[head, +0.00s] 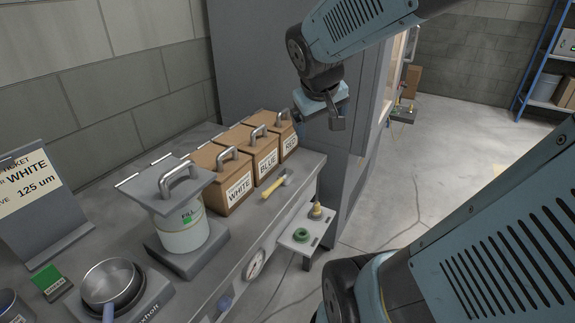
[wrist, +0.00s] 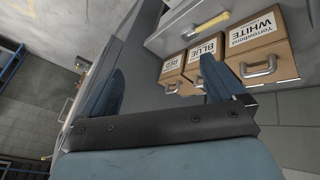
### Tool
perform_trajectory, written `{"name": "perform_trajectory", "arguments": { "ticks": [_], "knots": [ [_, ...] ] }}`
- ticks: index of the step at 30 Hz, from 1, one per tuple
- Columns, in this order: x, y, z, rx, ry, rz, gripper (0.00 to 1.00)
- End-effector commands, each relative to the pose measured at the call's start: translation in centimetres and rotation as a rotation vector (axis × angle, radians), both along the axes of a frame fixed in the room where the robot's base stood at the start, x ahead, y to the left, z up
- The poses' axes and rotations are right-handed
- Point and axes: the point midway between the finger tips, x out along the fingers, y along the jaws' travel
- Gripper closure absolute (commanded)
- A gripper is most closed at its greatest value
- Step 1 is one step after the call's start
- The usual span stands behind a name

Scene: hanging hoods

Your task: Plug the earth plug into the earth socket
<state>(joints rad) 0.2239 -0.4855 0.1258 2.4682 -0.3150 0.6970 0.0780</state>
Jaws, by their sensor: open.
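A small grey shelf (head: 290,243) juts from the front of the bench. I cannot tell for sure which is the earth plug or the earth socket. A second small ledge (head: 402,116) on the tall cabinet carries small yellow and red fittings (head: 404,105), too small to identify. My gripper (head: 322,116) is open and empty, high above the bench's right end, left of that ledge. The wrist view shows its two spread fingers (wrist: 163,88) with nothing between them.
Boxes labelled WHITE (head: 228,190), BLUE (head: 265,160) and RED (head: 289,142) stand on the bench by a yellow-handled tool (head: 276,187). A white FILL canister (head: 182,232) and a pan (head: 110,283) are nearer. The tall grey cabinet (head: 262,60) stands behind. Thin cables cross the open floor (head: 440,150).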

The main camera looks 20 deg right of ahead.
Motion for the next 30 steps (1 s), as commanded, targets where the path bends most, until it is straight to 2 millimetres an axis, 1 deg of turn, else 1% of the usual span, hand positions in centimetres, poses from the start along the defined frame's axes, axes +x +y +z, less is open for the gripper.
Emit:
{"name": "perform_trajectory", "arguments": {
  "ticks": [1, 6, 11, 15, 20, 24, 26, 30],
  "knots": [
    [1.2, -1.3, -0.8, -0.034, 0.017, 0.0, 0.0],
    [4.8, -4.9, -3.3, -0.13, 0.055, 0.035, 0.0],
    [7.8, -8.1, -6.4, -0.184, 0.091, 0.093, 0.0],
    [10.0, -10.7, -9.6, -0.203, 0.119, 0.158, 0.0],
    [11.9, -13.2, -13.8, -0.189, 0.141, 0.242, 0.0],
    [13.0, -14.9, -17.9, -0.151, 0.147, 0.322, 0.0],
    [13.4, -15.5, -19.6, -0.128, 0.145, 0.356, 0.0],
    [13.8, -16.4, -23.7, -0.056, 0.132, 0.436, 0.0]
  ]
}}
